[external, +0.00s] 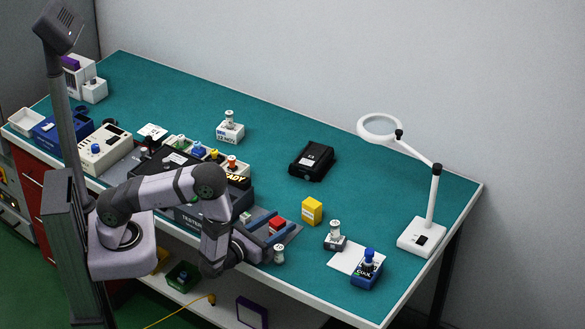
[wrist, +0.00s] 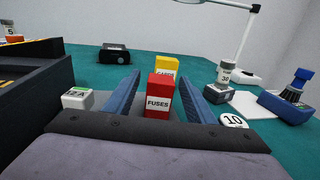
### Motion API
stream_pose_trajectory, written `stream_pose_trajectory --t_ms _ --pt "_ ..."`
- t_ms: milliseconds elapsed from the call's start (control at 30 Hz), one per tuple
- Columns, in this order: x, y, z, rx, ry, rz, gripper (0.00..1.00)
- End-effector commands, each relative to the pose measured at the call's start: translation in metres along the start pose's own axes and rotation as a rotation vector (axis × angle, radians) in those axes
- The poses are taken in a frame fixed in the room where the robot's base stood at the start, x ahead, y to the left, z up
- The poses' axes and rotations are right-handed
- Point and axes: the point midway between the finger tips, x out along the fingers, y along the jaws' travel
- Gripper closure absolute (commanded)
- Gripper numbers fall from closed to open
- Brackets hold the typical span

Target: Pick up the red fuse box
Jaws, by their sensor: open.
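The red fuse box (external: 277,223) stands upright on the teal bench top near its front edge, with a white label reading FUSES in the wrist view (wrist: 159,92). My gripper (external: 282,226) is open, low over the bench, with its two blue fingers pointing at the box. In the wrist view my gripper (wrist: 160,88) has one finger on each side of the red box, with visible gaps on both sides. Nothing is held.
A yellow box (external: 312,210) stands just behind the red one. A dark tester unit (external: 185,160) is on the left. The bench behind the yellow box is clear.

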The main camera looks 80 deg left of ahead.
Motion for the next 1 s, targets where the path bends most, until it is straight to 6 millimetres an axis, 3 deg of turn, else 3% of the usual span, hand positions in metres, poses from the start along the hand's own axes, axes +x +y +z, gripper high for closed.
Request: stream_pose_trajectory --t_ms 200,400,1000 --pt "0.000 0.000 -0.001 0.000 0.000 0.000 0.50" --pt "0.000 0.000 0.000 0.000 0.000 0.000 0.95" --pt "0.001 -0.001 0.011 -0.002 -0.002 0.000 0.95"
